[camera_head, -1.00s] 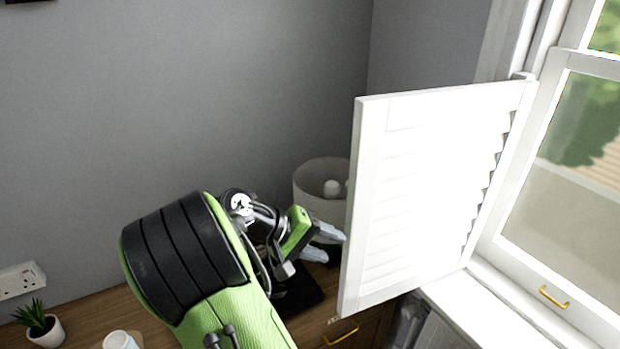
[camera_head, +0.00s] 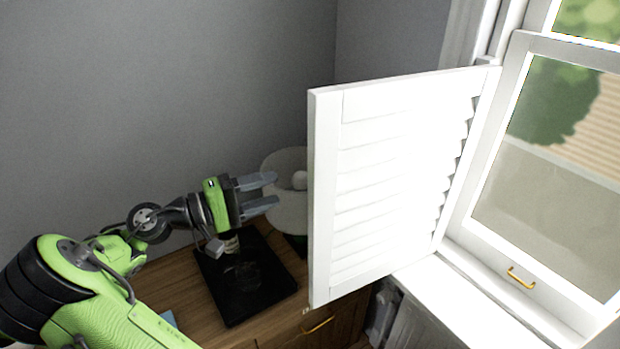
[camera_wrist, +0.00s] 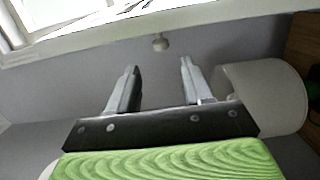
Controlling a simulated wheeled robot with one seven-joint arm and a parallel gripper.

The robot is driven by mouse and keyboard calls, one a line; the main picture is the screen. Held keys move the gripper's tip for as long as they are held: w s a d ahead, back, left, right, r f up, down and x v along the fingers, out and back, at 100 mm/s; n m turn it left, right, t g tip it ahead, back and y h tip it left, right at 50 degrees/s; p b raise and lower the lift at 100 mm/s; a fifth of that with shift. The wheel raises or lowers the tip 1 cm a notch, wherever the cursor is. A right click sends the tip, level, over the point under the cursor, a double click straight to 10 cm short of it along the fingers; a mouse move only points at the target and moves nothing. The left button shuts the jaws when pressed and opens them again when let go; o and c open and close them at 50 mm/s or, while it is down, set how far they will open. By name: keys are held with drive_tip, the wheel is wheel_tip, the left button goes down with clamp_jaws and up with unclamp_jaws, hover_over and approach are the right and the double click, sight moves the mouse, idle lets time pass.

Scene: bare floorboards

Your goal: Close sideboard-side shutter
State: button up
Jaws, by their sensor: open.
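The white louvred shutter (camera_head: 370,180) stands swung open from the window frame, its free edge toward the left over the sideboard. In the wrist view a white band, likely the shutter's edge (camera_wrist: 200,32), crosses the top, with a small round knob (camera_wrist: 160,42) below it. My gripper (camera_head: 268,190) is open and empty, left of the shutter's free edge and apart from it. It also shows in the wrist view (camera_wrist: 158,72), fingers pointing toward the knob. The wooden sideboard (camera_head: 195,290) lies below.
A lamp with a pale round shade (camera_head: 288,215) stands behind my gripper, close to the shutter; the shade is at the right in the wrist view (camera_wrist: 265,95). A black flat panel (camera_head: 245,290) lies on the sideboard. The window (camera_head: 550,170) has a brass handle (camera_head: 521,278).

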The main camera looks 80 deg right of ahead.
sight(313, 178)
drive_tip(key=x, duration=1)
drive_tip(key=shift+s+d, duration=0.2)
drive_tip(key=shift+s, duration=0.05)
clamp_jaws()
